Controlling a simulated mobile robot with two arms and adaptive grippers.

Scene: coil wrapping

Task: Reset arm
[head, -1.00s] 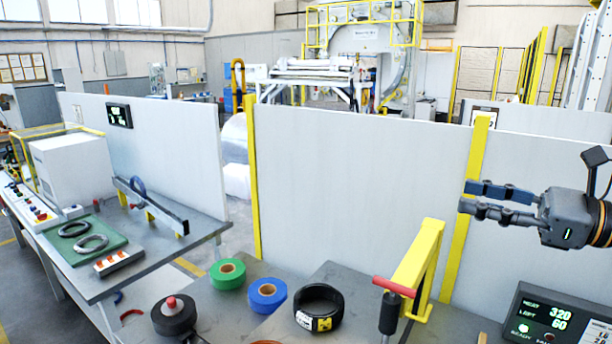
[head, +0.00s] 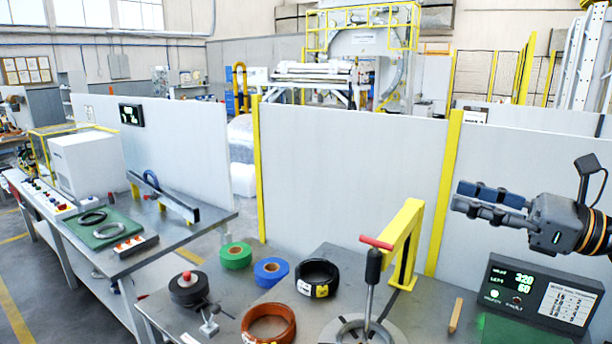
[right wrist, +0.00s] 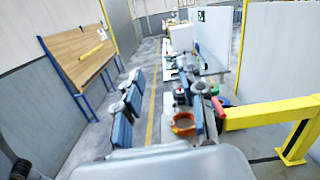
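My right gripper (head: 457,197) is at the right edge of the head view, raised in front of the white partition. Its two blue-padded fingers point left. In the right wrist view the fingers (right wrist: 168,88) stand apart with nothing between them, so it is open and empty. My left arm and gripper do not show. On the near table are a copper-coloured coil (head: 268,325), a black coil (head: 318,278) with a yellow label, and green (head: 236,256) and blue (head: 271,271) tape rolls. The gripper is apart from all of these.
A lit display box (head: 541,294) is below my right gripper. White partitions (head: 350,165) rise behind. A side table (head: 208,213) is at the left. The air around the gripper looks free.

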